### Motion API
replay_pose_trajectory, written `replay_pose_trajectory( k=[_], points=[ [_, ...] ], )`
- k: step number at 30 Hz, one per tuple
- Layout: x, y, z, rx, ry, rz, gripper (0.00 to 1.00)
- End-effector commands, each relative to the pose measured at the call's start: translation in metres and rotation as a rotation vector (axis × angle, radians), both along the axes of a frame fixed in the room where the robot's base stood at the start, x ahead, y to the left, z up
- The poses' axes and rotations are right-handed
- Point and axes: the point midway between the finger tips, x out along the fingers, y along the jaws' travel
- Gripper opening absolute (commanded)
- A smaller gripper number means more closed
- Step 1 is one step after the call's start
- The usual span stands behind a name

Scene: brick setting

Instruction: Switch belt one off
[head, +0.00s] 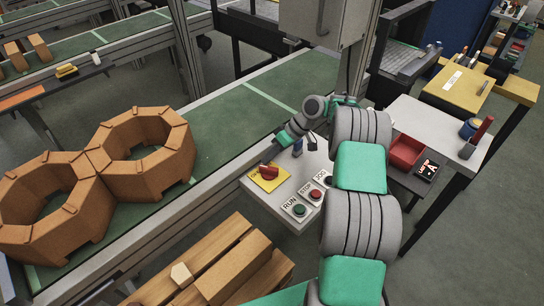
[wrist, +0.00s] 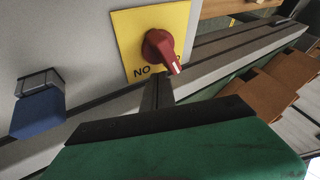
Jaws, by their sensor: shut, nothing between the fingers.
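The control panel (head: 251,186) stands beside the near green belt (head: 215,128). A red rotary knob (head: 269,171) sits on a yellow plate at its left end. In the wrist view the knob (wrist: 161,48) has a white mark pointing down and right. Letters looking like "NO" show left of the knob; lettering on the right is partly covered by it. My gripper (head: 267,161) is shut and empty at the knob. In the wrist view its fingertips (wrist: 158,80) lie just below the knob; I cannot tell whether they touch. No belt number is readable.
RUN (head: 299,210), STOP (head: 315,195) and JOG buttons line the panel's near edge. Brown octagonal rings (head: 140,145) lie on the belt. Wooden beams (head: 225,265) lie in front; a white table (head: 440,125) is right.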

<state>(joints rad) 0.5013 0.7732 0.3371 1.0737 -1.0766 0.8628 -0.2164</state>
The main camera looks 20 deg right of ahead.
Motion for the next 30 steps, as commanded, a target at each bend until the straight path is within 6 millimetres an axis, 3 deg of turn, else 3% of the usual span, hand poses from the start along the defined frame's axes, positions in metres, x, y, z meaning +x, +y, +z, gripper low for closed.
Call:
replay_pose_trajectory(
  k=[30],
  points=[
    [0.0021, 0.0102, 0.0000, 0.000, -0.001, -0.002, 0.00]
  ],
)
